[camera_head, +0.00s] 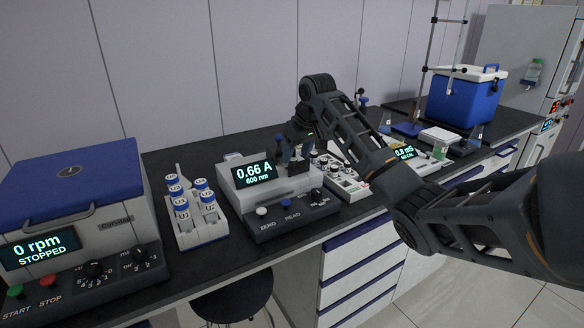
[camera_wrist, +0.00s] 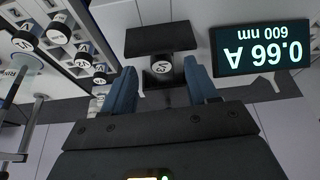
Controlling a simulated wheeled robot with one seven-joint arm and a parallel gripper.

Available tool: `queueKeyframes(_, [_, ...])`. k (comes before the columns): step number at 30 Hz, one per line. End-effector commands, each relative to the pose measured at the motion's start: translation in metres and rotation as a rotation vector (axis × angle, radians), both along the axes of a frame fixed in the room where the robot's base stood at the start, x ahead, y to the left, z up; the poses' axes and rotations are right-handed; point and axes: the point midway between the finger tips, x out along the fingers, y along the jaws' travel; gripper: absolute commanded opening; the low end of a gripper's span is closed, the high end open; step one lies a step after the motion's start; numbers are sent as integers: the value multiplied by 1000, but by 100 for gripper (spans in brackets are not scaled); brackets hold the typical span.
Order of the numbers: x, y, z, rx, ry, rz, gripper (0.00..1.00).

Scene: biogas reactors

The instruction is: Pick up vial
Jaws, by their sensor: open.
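A vial (camera_wrist: 161,65) with a pale, marked top sits in a dark well of the photometer. Only its top shows in the wrist view; its body is hidden. My gripper (camera_wrist: 157,75) is open, with one blue-grey finger on each side of the vial's top. I cannot tell whether either finger touches it. In the head view my gripper (camera_head: 293,150) points down over the photometer (camera_head: 240,195), which reads 0.66 A at 600 nm. The vial in the well cannot be made out in the head view.
A rack of blue-capped tubes (camera_head: 205,232) and a centrifuge (camera_head: 75,200) stand left of the photometer. A tray of small vials (camera_head: 345,186) is close on its right. A blue cooler (camera_head: 462,103) stands farther right. The bench's front edge is near.

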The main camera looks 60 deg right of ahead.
Motion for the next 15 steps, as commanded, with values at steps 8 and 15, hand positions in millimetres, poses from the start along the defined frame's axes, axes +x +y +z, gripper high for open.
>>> queueKeyframes(8, [11, -4, -30, 1, 2, 1, 58])
queueKeyframes(15, [11, -4, -32, 0, 1, 1, 58])
